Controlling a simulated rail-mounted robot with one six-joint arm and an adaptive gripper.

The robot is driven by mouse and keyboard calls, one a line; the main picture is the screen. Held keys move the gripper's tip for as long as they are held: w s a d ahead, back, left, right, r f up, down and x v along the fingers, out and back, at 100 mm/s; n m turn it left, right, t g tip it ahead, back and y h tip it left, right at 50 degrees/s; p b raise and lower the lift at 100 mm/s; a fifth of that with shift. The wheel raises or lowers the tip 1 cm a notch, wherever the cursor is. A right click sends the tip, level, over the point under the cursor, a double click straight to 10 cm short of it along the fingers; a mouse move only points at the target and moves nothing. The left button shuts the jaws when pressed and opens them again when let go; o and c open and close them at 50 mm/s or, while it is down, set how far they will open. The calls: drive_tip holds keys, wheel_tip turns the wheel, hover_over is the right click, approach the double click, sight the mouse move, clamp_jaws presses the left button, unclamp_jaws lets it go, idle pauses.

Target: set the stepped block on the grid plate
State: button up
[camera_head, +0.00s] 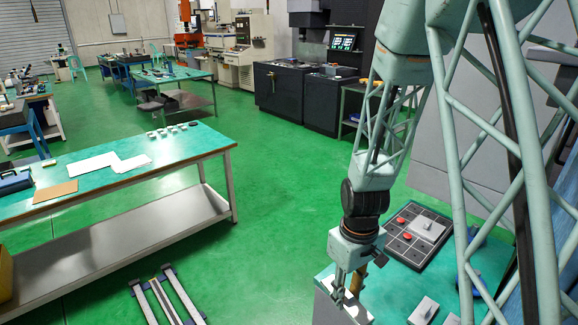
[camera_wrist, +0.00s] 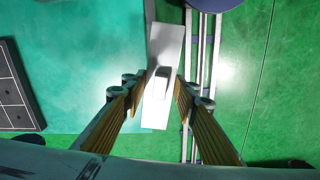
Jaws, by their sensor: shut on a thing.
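My gripper (camera_head: 350,284) is at the near left edge of the green bench, low over it in the head view. In the wrist view my gripper (camera_wrist: 162,82) has its brown-padded fingers on either side of the raised part of a pale grey stepped block (camera_wrist: 165,45). It is shut on that block, whose long flat base spans the bench's edge. Whether the base touches the bench I cannot tell. The dark grid plate (camera_head: 396,245) lies farther back on the bench, with red round pieces and a grey block on it. Its corner shows at the left in the wrist view (camera_wrist: 10,88).
Other grey blocks (camera_head: 424,309) stand on the bench (camera_head: 400,282) to the right of my gripper. Floor rails (camera_head: 165,300) lie left of the bench. A long worktable (camera_head: 110,175) stands farther left, with open green floor between.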

drive_tip(key=w+d+m, duration=0.1)
drive_tip(key=w+m, duration=0.1)
drive_tip(key=w, duration=0.4)
drive_tip(key=w+d+r+m, duration=0.1)
drive_tip(key=w+d+m, duration=0.1)
drive_tip(key=w, duration=0.5)
drive_tip(key=w+d+m+b, duration=0.1)
drive_tip(key=w, duration=0.6)
drive_tip(key=shift+w+d+r+m, duration=0.15)
drive_tip(key=shift+d+r+m, duration=0.1)
drive_tip(key=shift+r+m, duration=0.15)
drive_tip(key=shift+w+d, duration=0.15)
drive_tip(key=shift+w, duration=0.35)
drive_tip(key=shift+d+r, duration=0.1)
